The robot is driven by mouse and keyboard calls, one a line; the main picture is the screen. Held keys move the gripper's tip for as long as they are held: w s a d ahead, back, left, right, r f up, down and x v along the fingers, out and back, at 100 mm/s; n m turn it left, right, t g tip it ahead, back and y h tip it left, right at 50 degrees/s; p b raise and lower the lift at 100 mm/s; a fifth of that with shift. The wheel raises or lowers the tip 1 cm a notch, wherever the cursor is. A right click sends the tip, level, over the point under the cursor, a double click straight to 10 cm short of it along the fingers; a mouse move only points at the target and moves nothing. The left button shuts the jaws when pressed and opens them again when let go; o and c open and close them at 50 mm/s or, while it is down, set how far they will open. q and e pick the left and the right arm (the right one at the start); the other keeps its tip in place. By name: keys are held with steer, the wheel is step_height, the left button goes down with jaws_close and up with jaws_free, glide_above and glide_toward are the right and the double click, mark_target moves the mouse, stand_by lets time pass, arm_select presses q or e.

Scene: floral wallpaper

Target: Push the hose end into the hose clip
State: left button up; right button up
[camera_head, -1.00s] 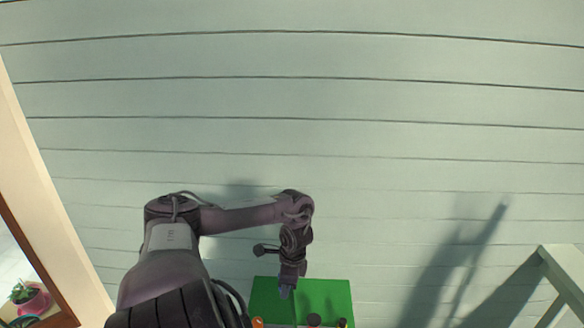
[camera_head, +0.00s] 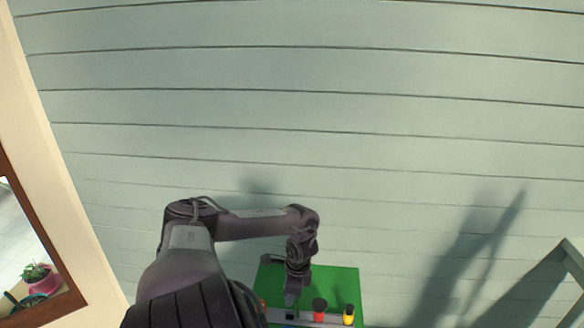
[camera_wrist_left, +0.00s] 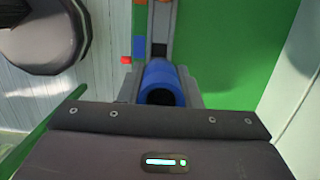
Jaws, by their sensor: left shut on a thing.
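My left gripper (camera_head: 291,304) is in front of the lower part of a green board (camera_head: 341,284) in the head view. In the left wrist view its fingers are closed on either side of a blue tube end (camera_wrist_left: 165,79) with a dark hollow opening. I take this tube to be the hose end. Beyond it a grey strip with a dark slot (camera_wrist_left: 160,35) runs up the green board. I cannot tell whether this is the hose clip or whether the tube touches it. My right gripper is in neither view.
A red cylinder (camera_head: 319,308) and a yellow one with a dark top (camera_head: 349,316) stand right of my left gripper, by a pale ledge. A potted plant (camera_head: 35,276) shows at far left.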

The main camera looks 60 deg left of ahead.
arm_select(q)
steer(key=shift+s, duration=0.1)
steer(key=shift+f, duration=0.1)
steer(key=shift+f+b, duration=1)
steer(key=shift+f, duration=0.2)
steer(key=shift+f+b, duration=1.15)
steer(key=shift+f, duration=0.65)
steer(key=shift+r, duration=0.1)
steer(key=shift+p, duration=0.65)
steer(key=shift+f+b, duration=0.75)
steer(key=shift+f, duration=0.4)
